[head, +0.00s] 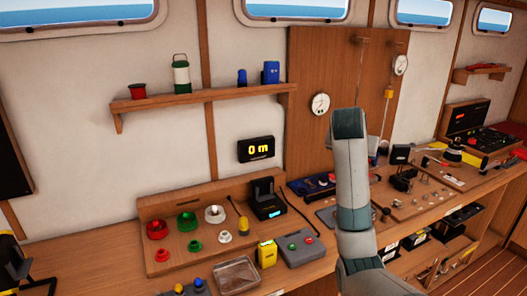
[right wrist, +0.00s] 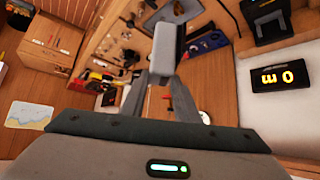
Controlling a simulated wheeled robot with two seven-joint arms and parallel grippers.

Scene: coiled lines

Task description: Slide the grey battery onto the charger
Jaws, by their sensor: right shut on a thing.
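The grey battery (right wrist: 166,42) is a pale grey block held between the fingertips of my right gripper (right wrist: 163,76) in the right wrist view. The gripper is shut on it, in the air. In the head view my grey forearm fills the middle right and hides that gripper and the battery. The charger (head: 268,210) is a black dock with a small lit display, at the right end of the wooden peg board; its upright back stands up behind. It also shows at the top right of the right wrist view (right wrist: 268,22), apart from the battery. My left gripper is not in view.
A yellow block (head: 267,254) and a grey button box (head: 300,248) stand in front of the charger. A clear tray (head: 237,276) lies to their left. A black display reading "0 m" (head: 256,149) hangs above the charger. Tools crowd the bench at right.

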